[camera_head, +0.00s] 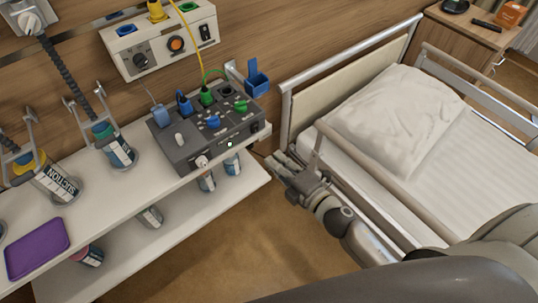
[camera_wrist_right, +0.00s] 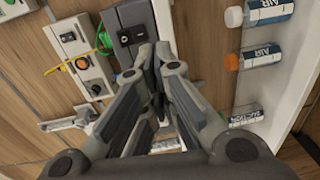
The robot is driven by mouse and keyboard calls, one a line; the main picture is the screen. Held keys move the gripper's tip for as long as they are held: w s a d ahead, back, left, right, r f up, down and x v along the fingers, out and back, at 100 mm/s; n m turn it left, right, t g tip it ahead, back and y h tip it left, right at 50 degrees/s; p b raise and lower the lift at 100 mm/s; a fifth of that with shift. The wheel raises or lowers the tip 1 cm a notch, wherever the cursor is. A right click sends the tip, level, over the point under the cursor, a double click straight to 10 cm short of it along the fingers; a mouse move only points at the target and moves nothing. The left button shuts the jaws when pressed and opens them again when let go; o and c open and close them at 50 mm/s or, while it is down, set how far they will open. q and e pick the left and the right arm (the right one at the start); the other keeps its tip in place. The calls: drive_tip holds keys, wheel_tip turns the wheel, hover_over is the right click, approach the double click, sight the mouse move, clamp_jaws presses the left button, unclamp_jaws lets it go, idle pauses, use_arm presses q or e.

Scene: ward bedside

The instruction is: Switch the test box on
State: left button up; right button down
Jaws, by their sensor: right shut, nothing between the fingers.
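The test box (camera_head: 185,155) is a dark grey case on the white shelf, with blue and green plugs and knobs on its top. A small black rocker-like part (camera_wrist_right: 125,40) shows on the end face of the test box (camera_wrist_right: 138,14) in the right wrist view; its on or off position is too small to tell. My right gripper (camera_head: 274,160) is shut and empty, just right of and below the box's right end, apart from it in the head view. In the wrist view its fingertips (camera_wrist_right: 158,52) are together near the box's end. My left gripper is out of view.
The white shelf (camera_head: 110,190) carries suction bottles and a purple tray (camera_head: 37,248). A wall panel (camera_head: 165,45) with a yellow lead is above the box. The bed (camera_head: 480,160) with its rail stands right of my right gripper. Open floor lies between shelf and bed.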

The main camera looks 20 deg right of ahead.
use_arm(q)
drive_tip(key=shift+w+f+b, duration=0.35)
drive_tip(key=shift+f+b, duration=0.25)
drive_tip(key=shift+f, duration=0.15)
use_arm(e)
drive_tip(key=v, duration=0.5)
drive_tip(key=shift+s+f, duration=0.2)
drive_tip(key=shift+f, duration=0.15)
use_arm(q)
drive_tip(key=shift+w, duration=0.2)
